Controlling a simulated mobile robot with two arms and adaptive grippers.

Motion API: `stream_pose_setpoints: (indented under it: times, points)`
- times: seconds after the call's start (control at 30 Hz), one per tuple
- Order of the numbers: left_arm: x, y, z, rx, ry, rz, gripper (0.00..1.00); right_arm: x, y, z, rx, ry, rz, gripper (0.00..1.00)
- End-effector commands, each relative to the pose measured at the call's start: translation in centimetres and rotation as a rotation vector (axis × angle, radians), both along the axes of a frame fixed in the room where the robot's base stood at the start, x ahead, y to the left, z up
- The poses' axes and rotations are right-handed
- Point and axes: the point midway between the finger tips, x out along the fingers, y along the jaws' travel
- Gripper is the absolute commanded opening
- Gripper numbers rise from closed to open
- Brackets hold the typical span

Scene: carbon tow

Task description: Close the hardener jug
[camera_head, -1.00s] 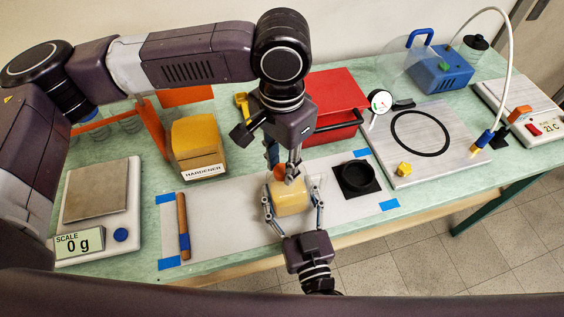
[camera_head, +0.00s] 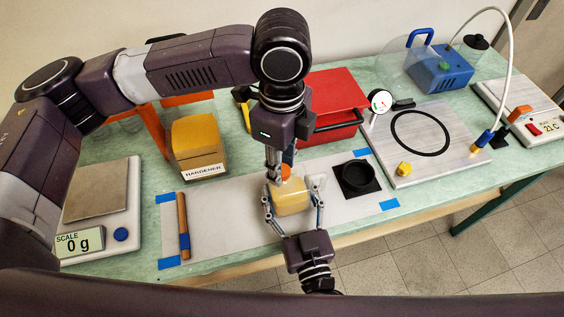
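The hardener jug is most likely the pale yellow jug (camera_head: 291,198) over the white mat, as its own label does not show. My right gripper (camera_head: 294,205) comes from the near edge and is shut on it, one finger on each side. An orange cap (camera_head: 286,170) shows at the top of the jug. My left gripper (camera_head: 277,175) points down from above, its fingers close together at the cap and seemingly shut on it. The fingers partly hide the cap, so its seating on the neck cannot be seen.
A black square holder (camera_head: 357,178) lies right of the jug, a red box (camera_head: 335,100) behind.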

Motion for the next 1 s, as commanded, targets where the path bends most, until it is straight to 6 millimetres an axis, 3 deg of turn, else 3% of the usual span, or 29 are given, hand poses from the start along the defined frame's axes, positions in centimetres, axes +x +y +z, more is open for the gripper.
stream_pose_setpoints:
  times: [0.13,0.47,0.57,1.0]
  points:
    - [0.0,0.0,0.0,0.000,0.000,0.002,0.46,0.0,0.0,0.1,0.000,-0.001,-0.001,0.00]
    - [0.0,0.0,0.4,-0.001,0.000,0.002,0.46,0.0,0.0,0.1,-0.001,-0.001,-0.001,0.00]
    - [0.1,0.0,1.5,0.000,-0.003,0.003,0.46,0.0,0.0,0.1,-0.001,-0.001,-0.001,0.00]
    - [0.1,-0.1,10.1,-0.002,-0.002,0.002,0.46,0.0,0.0,0.1,-0.001,-0.001,-0.001,0.00]
